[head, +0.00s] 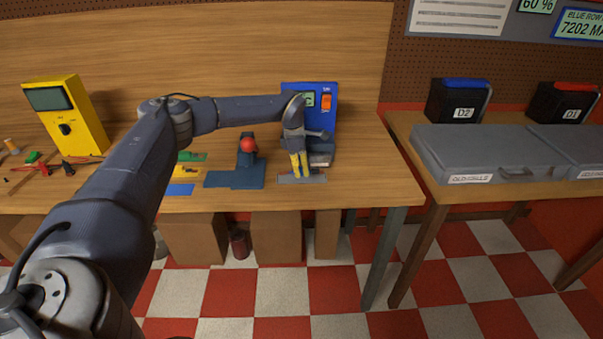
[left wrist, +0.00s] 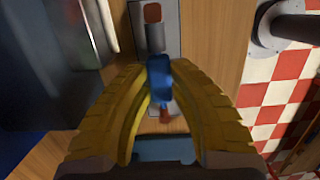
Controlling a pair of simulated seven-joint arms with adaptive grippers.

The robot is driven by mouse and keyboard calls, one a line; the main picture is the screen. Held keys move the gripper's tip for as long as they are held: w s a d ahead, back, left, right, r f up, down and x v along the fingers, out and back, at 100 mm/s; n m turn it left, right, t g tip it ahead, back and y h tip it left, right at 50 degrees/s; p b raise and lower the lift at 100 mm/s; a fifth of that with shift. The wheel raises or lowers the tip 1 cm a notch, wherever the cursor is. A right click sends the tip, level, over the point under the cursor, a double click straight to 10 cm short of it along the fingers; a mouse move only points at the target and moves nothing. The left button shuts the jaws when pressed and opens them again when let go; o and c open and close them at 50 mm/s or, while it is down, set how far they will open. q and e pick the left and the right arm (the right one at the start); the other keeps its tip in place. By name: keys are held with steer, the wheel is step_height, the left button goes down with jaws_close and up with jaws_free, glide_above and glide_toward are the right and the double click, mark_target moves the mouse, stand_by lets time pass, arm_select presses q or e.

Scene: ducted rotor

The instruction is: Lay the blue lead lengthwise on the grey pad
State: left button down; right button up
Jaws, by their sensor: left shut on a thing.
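My left gripper (head: 299,175) reaches down over the grey pad (head: 286,180) near the bench's front edge. Its yellow fingers show in the left wrist view (left wrist: 160,85), shut on the blue lead (left wrist: 159,68). The lead is between the fingertips, over the grey pad (left wrist: 172,14), and looks roughly in line with the pad's length. Whether it touches the pad, I cannot tell. The lead is too small to make out in the head view. My right gripper is not in view.
A blue device (head: 325,92) with an orange switch stands just behind the pad. A dark blue fixture with a red ball (head: 248,146) stands to the left. Coloured strips (head: 181,189) and a yellow meter (head: 66,115) are farther left. The bench's front edge is close to the pad.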

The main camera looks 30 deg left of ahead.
arm_select(q)
steer(key=shift+f, duration=0.8)
steer(key=shift+f, duration=0.1)
steer(key=c, duration=1.3)
jaws_free()
